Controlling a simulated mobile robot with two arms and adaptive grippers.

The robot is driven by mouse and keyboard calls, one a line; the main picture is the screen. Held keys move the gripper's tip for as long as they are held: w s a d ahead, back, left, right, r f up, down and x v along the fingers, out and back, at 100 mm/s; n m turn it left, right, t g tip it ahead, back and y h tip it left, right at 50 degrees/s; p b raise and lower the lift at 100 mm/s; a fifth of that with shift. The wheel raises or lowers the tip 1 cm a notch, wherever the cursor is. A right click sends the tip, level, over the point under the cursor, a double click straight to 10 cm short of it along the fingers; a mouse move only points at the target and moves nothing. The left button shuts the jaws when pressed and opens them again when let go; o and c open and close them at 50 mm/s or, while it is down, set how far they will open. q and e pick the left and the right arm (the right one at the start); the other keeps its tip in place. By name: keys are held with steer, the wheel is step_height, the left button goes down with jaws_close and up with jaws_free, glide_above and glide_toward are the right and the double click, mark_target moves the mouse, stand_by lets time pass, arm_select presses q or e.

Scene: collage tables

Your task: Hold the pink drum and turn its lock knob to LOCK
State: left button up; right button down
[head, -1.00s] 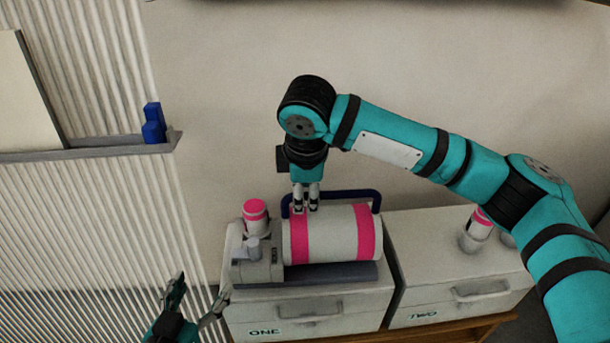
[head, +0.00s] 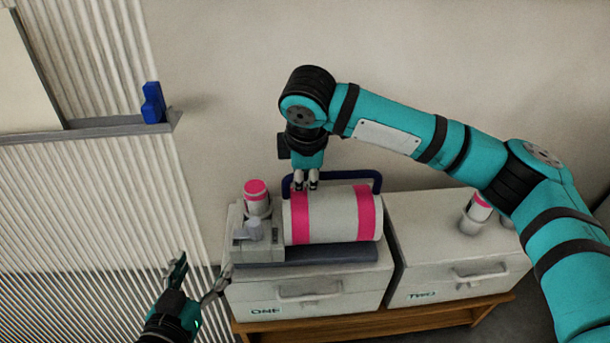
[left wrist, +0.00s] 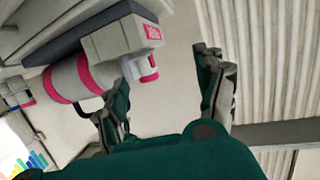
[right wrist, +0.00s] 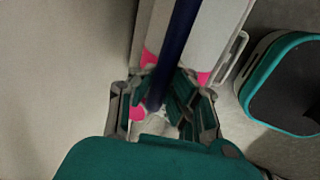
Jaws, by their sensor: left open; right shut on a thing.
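The pink drum (head: 333,216) is a white cylinder with two pink bands, lying sideways on a dark base on cabinet ONE. A blue handle (head: 376,185) arches over it. A grey end block (head: 259,245) with a pale knob (head: 254,228) is at its left end; the knob's setting is unreadable. My right gripper (head: 306,186) is shut on the handle, also seen in the right wrist view (right wrist: 165,100). My left gripper (head: 203,272) is open and empty, left of the end block and apart from it. In the left wrist view, the drum (left wrist: 65,82) shows beyond its fingers.
Another pink-banded jar (head: 477,213) stands on cabinet TWO (head: 455,265). A ledge (head: 95,130) with a blue object (head: 153,103) juts from the left wall. Space around my left gripper looks clear.

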stand_by(0.4)
arm_select(q)
steer(key=c, duration=0.4)
steer(key=shift+w+d+f+n+t+y, duration=0.1)
steer(key=shift+w+f+n+t+y, duration=0.1)
steer(key=shift+f+n+t+y, duration=0.15)
steer(key=shift+c, duration=0.2)
steer(key=t+h, duration=0.2)
steer(key=t, duration=0.1)
glide_toward(252, 228)
steer(key=shift+g+y, duration=0.25)
steer(key=x, duration=1.1)
steer(key=shift+w+d+r, duration=0.2)
steer(key=shift+w+r, duration=0.05)
steer(key=shift+w, duration=0.15)
